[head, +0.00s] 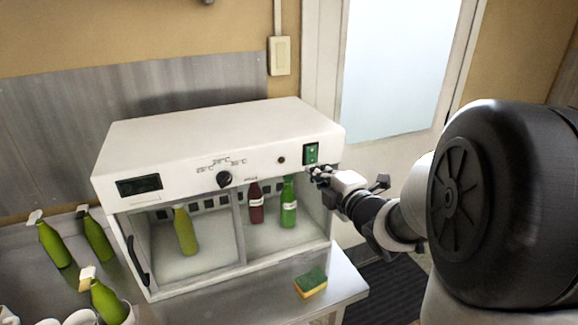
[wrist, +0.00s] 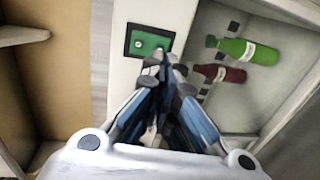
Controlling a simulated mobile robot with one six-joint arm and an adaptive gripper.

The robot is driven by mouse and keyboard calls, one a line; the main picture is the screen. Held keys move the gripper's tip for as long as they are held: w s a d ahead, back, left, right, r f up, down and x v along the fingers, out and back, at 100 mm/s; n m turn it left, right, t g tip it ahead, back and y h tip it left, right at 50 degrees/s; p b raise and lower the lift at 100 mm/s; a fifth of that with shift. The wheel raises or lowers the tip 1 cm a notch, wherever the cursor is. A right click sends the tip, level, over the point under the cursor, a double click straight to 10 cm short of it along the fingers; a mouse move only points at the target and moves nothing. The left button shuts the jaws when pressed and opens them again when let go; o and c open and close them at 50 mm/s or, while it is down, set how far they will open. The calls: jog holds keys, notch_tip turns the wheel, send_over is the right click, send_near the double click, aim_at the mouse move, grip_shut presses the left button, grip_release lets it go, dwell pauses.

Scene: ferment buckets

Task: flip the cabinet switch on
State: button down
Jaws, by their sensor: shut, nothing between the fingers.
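The white cabinet (head: 215,140) stands on a metal bench. Its green switch (head: 311,153) sits in a dark frame at the right end of the front panel. The switch also shows in the wrist view (wrist: 149,43), upper middle. My gripper (head: 318,172) is shut and empty, with its fingertips just below the switch in the head view. In the wrist view my gripper (wrist: 165,65) points at the switch's lower edge and hides part of it. I cannot tell whether the fingertips touch it, or which way the rocker is tilted.
Inside the cabinet are a yellow bottle (head: 186,232), a red bottle (head: 256,203) and a green bottle (head: 289,204). A black knob (head: 224,179) and a display (head: 139,186) are on the panel. A sponge (head: 310,282) lies on the bench. Green bottles (head: 55,244) stand at left.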

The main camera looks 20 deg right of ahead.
aim_at(307, 164)
jog(key=shift+w+f, duration=0.2)
jog(key=shift+w, duration=1.4)
jog(key=shift+w+f+b, duration=0.25)
jog(key=shift+w+b, duration=0.05)
jog(key=shift+b, duration=0.75)
jog(key=shift+r, duration=0.15)
